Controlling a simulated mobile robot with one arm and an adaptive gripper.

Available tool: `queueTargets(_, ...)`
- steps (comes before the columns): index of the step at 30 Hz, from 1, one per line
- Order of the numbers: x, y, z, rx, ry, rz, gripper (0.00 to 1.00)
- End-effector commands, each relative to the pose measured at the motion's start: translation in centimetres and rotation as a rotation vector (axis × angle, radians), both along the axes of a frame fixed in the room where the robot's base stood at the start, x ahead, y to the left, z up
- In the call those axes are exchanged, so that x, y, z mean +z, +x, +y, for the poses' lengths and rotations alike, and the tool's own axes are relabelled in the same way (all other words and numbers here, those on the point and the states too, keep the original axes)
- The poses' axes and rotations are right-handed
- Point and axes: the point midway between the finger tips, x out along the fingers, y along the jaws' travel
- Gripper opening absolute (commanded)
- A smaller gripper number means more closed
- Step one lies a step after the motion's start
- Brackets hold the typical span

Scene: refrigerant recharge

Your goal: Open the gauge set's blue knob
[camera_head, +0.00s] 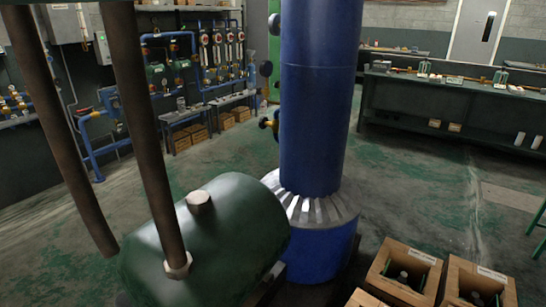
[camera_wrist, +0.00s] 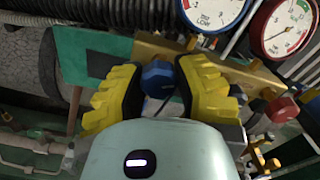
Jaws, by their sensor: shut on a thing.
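In the wrist view, the gauge set shows a brass-coloured manifold body (camera_wrist: 235,68), a blue-rimmed gauge (camera_wrist: 212,12) marked LOW and a red-rimmed gauge (camera_wrist: 289,27). The blue knob (camera_wrist: 157,76) is faceted and sits between the yellow, black-padded fingers of my gripper (camera_wrist: 160,82). My gripper is shut on the blue knob. The fingers hide parts of the knob's sides, and its turned position cannot be told. A red knob (camera_wrist: 281,109) is to the right, clear of the fingers. Neither my gripper nor the gauge set can be made out in the head view.
A tall blue column (camera_head: 318,110) and a green tank (camera_head: 215,235) fill the middle of the head view. Open wooden crates (camera_head: 405,270) stand at lower right. Benches (camera_head: 455,95) line the back. The floor between is clear. Ribbed black hoses (camera_wrist: 100,12) cross the wrist view's top.

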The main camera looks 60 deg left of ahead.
Motion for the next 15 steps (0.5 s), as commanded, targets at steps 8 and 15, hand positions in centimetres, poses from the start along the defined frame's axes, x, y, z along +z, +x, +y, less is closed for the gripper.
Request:
queueTargets(8, 0.16, 0.14, 0.11, 0.005, -0.102, 0.248, 0.00)
queueTargets(15, 0.25, 0.14, 0.12, 0.007, -0.189, 0.458, 0.00)
